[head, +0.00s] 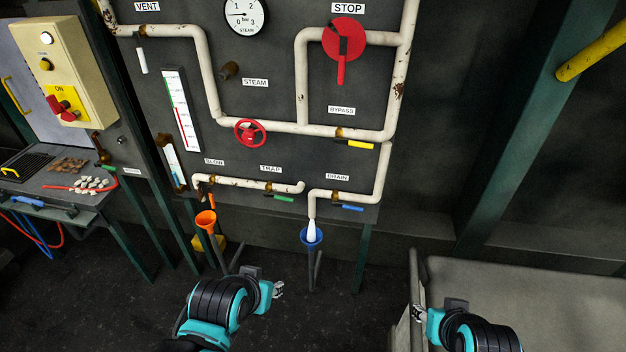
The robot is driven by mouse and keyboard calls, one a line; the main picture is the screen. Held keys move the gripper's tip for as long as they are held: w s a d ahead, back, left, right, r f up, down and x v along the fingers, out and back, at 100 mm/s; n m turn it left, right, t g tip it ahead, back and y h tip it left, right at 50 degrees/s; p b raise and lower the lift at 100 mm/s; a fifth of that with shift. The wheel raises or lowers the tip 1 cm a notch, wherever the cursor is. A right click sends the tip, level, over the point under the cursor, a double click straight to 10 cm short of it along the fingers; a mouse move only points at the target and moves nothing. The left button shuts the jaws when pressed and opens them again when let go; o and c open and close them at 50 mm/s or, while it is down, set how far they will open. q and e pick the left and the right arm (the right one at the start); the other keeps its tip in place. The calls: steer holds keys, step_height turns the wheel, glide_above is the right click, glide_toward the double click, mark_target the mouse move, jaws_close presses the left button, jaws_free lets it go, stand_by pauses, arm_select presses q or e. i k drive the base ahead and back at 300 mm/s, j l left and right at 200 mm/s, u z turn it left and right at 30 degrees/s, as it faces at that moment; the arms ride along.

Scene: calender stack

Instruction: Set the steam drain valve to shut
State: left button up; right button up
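The drain valve has a blue lever (348,207) on the short pipe under the DRAIN label (337,177) at the panel's lower right. The lever points right, roughly along the pipe and just below it. A white plume (311,230) comes from the pipe's downturned end into a blue funnel (311,238). My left gripper (279,289) is below and left of the lever, apart from the panel. My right gripper (417,313) is lower right, beside a grey bench. Both grippers' fingers are too small to tell whether they are open.
Nearby are a green trap lever (283,198), a yellow bypass lever (358,144), a red handwheel (250,132) and an orange funnel (206,220). A red stop lever (341,60) is higher up. The grey bench (530,300) fills the lower right. Dark floor is clear between the grippers.

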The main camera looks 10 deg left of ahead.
mark_target(333, 203)
steer(key=i+j, duration=0.45)
steer(key=j, duration=0.25)
steer(key=i+j, duration=0.25)
steer(key=j+z, duration=0.05)
steer(key=j, duration=0.05)
